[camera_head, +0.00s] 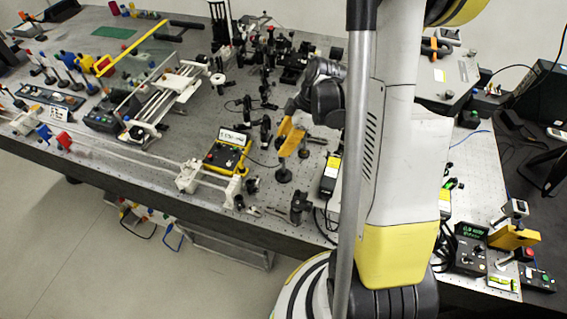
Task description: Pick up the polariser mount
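A yellow-orange mount (290,136) stands on a dark post with a round base, right of the bench's middle; I cannot tell for sure that it is the polariser mount. My gripper (296,107) is dark and shows just above this mount, beside my large white and yellow arm. Its fingers are small and blend with dark parts behind. I cannot tell whether they touch the mount or are open or shut.
A yellow-framed control box (227,152) stands left of the mount. Several dark optics posts crowd behind it. A white rail assembly (172,92) lies further left. A yellow block (513,238) and small boxes stand at the right. My arm hides part of the bench (200,130).

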